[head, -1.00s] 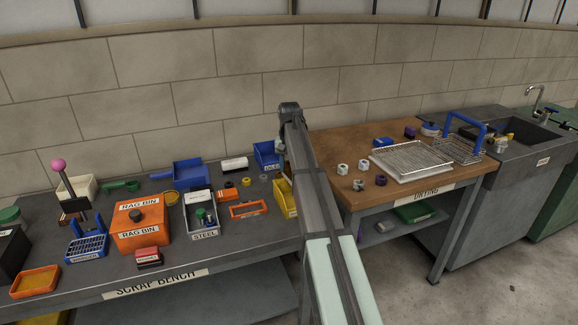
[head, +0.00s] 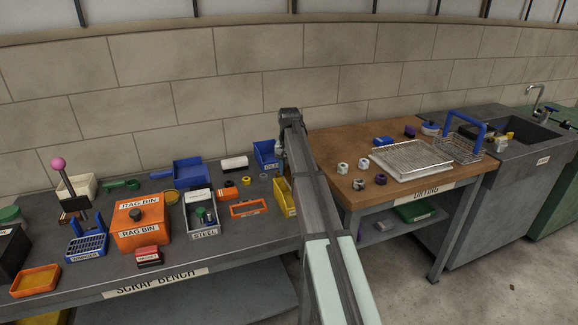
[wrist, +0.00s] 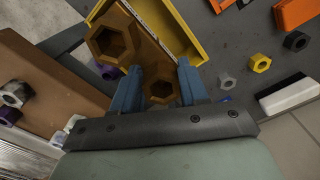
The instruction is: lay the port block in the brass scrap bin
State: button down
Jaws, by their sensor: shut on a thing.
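The port block is a brown, brass-coloured block (wrist: 141,58) with hexagonal sockets, seen in the wrist view. My gripper (wrist: 160,72) has its two blue fingers shut on it, one on each side. A yellow bin (wrist: 203,47) lies beyond and below the block, which overlaps part of it in this view. The same yellow bin (head: 286,204) stands at the right end of the scrap bench in the head view, partly hidden by my arm. Its label cannot be read. My gripper and the block are hidden behind my arm in the head view.
A blue bin (head: 265,153) stands behind the yellow one. A grey STEEL bin (head: 200,219), an orange frame (head: 248,209) and loose nuts lie left of it. The wooden table (head: 344,190) with a wire rack (head: 412,160) is to the right.

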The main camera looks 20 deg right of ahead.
jog(key=shift+f, duration=3.45)
jog(key=shift+f, duration=0.45)
jog(key=c, duration=0.5)
grip_release()
jog(key=shift+a, duration=0.1)
notch_tip(320, 180, up, 14)
jog(key=shift+f, duration=0.1)
jog(key=shift+w, duration=0.1)
